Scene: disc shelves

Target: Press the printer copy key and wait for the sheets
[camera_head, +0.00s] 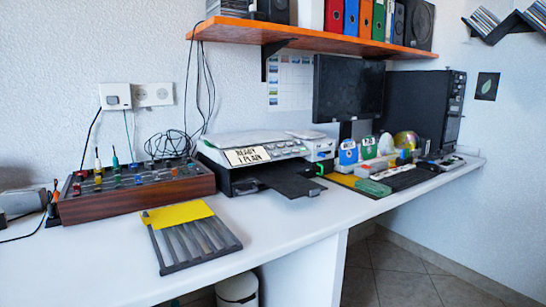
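The printer (255,155) stands on the white desk, grey-white on top and dark in front. A cream label (247,156) on its front panel reads "READY 1 PLAIN". A row of keys (286,149) lies to the right of the label; which one is the copy key is too small to tell. The black output tray (287,180) sticks out in front, and no sheets show on it. Neither of my grippers is in view.
A wooden mixer (135,187) with cables stands left of the printer. A grey slotted rack with a yellow top (192,238) lies in front. The monitor (348,87), computer tower and small items crowd the right. A shelf (310,40) hangs above. The desk's front left (90,260) is clear.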

